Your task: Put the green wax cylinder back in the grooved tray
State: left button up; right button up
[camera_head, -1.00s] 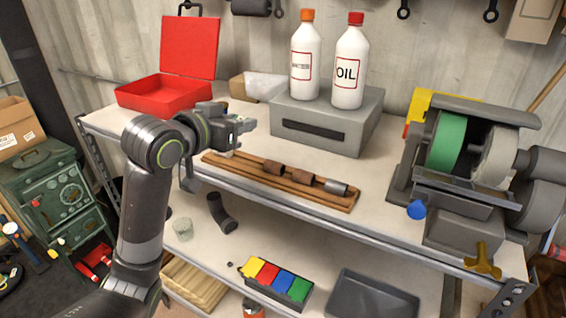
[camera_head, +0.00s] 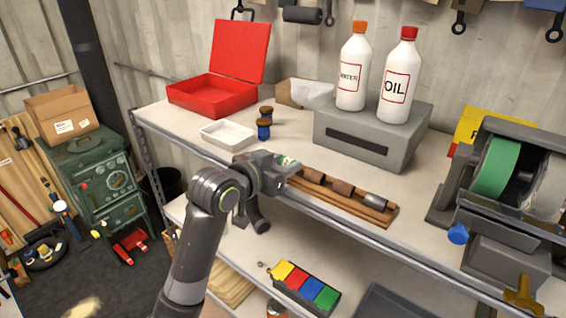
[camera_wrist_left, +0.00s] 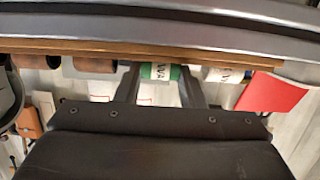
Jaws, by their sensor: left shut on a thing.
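The wooden grooved tray (camera_head: 378,214) lies along the bench's front edge. It holds brown cylinders (camera_head: 343,187) and a grey one (camera_head: 375,200) in a row. My left gripper (camera_head: 287,163) is low over the tray's left end and hides it in the head view. In the left wrist view its fingers (camera_wrist_left: 160,84) are shut on the green wax cylinder (camera_wrist_left: 158,71), which has a white lettered label. The green cylinder lines up with the others, between a brown one and a white-labelled one (camera_wrist_left: 224,74). Whether it touches the tray is unclear. My right gripper is out of view.
A grey block (camera_head: 370,135) with two bottles (camera_head: 398,80) stands behind the tray. A grinding machine (camera_head: 495,185) is at right. A coloured box (camera_head: 306,288) sits on the lower shelf.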

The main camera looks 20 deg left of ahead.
pick_arm(q)
jog(key=shift+w+f, duration=0.1)
jog(key=o, duration=1)
jog(key=shift+c, duration=0.2)
jog(key=shift+s+a+r, duration=0.2)
jog(key=shift+s, duration=0.3)
jog(key=v, duration=1.1)
jog(key=shift+d, duration=0.1)
